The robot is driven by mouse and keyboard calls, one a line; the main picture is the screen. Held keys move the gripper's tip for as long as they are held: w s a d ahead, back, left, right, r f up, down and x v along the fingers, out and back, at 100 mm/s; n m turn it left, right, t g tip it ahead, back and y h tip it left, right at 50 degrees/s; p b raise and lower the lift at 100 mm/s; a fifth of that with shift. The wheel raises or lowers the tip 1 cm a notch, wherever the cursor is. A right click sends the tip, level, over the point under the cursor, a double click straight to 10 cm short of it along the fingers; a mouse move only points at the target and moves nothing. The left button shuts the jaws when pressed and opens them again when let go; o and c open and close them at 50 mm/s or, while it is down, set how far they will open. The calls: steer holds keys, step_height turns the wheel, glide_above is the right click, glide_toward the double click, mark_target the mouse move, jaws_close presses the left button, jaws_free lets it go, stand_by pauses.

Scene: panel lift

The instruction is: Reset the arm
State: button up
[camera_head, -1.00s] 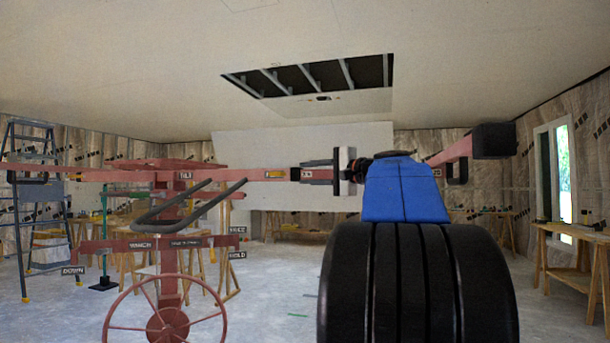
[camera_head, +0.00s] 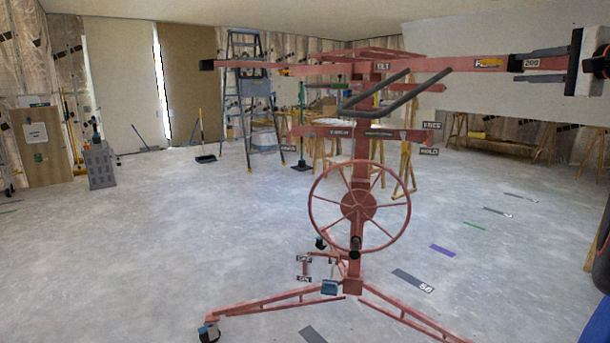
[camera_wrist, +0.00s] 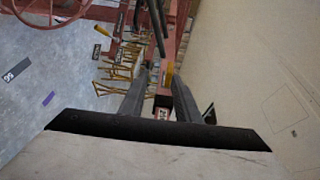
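My gripper (camera_head: 545,62) is at the upper right of the head view, in front of the red lift's crossbar. In the wrist view its two dark fingers (camera_wrist: 160,88) stand apart with a gap between them. Part of the red lift shows beyond the fingers; I cannot tell whether they touch it. The red panel lift (camera_head: 357,230) stands upright on splayed legs, with a spoked wheel (camera_head: 318,212) and dark bent handles. A large pale panel (camera_head: 460,95) shows behind the crossbar at the right; its support is hidden.
A stepladder (camera_head: 232,95) and wooden sawhorses (camera_head: 405,165) stand behind the lift. A grey bin (camera_head: 100,166) and a wooden board (camera_head: 40,145) are at the far left. The lift's legs (camera_head: 270,302) spread across the near floor.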

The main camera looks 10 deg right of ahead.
steer(key=s+a+f+n+g+y, duration=0.1)
steer(key=s+a+f+n+g, duration=0.25)
steer(key=a+f, duration=0.9)
steer(key=s+a+f+n+g, duration=0.3)
steer(key=a+f+g, duration=0.2)
steer(key=a+f, duration=0.8)
steer(key=s+a+f+n+g+h, duration=0.2)
steer(key=s+f+n, duration=0.2)
steer(key=s+f, duration=0.5)
steer(key=s+a+f+n+g+h, duration=0.2)
steer(key=s+f+n, duration=0.3)
steer(key=s+f, duration=0.5)
step_height(320, 180, down, 8)
steer(key=shift+s+a+r, duration=0.15)
steer(key=shift+a+r, duration=0.1)
steer(key=shift+a, duration=0.4)
